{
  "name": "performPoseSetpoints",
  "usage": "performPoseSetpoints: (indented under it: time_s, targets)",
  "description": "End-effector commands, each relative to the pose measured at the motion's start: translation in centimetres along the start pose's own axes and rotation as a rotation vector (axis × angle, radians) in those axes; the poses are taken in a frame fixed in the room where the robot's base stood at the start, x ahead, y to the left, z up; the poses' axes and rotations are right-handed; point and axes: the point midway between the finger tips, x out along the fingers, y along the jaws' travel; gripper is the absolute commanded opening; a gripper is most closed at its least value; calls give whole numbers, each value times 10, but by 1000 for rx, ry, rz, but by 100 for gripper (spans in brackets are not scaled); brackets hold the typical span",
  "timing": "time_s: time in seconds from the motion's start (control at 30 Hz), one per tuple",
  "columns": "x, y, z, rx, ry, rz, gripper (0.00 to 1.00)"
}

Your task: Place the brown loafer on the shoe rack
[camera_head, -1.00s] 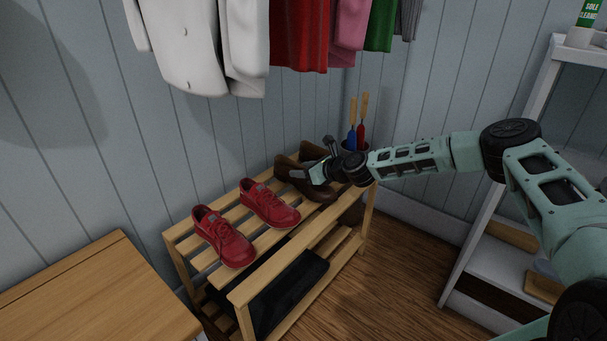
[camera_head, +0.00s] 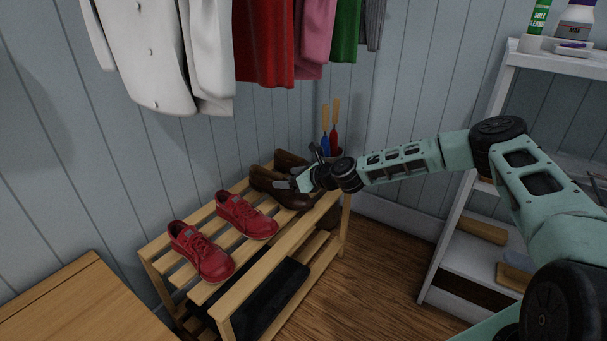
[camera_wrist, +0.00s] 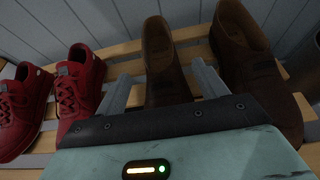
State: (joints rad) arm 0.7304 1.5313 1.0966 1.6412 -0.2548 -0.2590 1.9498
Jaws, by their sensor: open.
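Brown shoes (camera_head: 268,182) sit on the top slats of the wooden shoe rack (camera_head: 255,271), toward its right end. In the wrist view one brown shoe (camera_wrist: 158,45) lies between and beyond my fingers, and a larger brown shoe (camera_wrist: 240,40) stands just right of them. A brown edge also shows at the far right. I cannot tell for sure which is the loafer. My gripper (camera_head: 298,172) is open just above the brown shoes, its fingers (camera_wrist: 161,76) apart with nothing clamped. My gripper body hides the near part of the shoes.
Red sneakers (camera_head: 245,214) stand on the rack's left part. A dark item (camera_head: 268,298) lies on the lower shelf. Clothes (camera_head: 262,45) hang above. Colored-handled tools (camera_head: 330,130) stand behind my gripper. A white shelf unit (camera_head: 455,230) is at right, a wooden surface (camera_head: 75,305) at left.

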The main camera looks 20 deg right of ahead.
Motion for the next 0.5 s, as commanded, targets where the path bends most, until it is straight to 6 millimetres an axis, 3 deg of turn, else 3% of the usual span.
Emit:
performPoseSetpoints:
  time_s: [0.03, 0.2, 0.5]
  targets:
    - [-14, -1, 4, 2, 0, 0, 72]
    - [-47, -1, 3, 3, 0, -1, 72]
    - [-73, 7, 3, -25, 7, 16, 72]
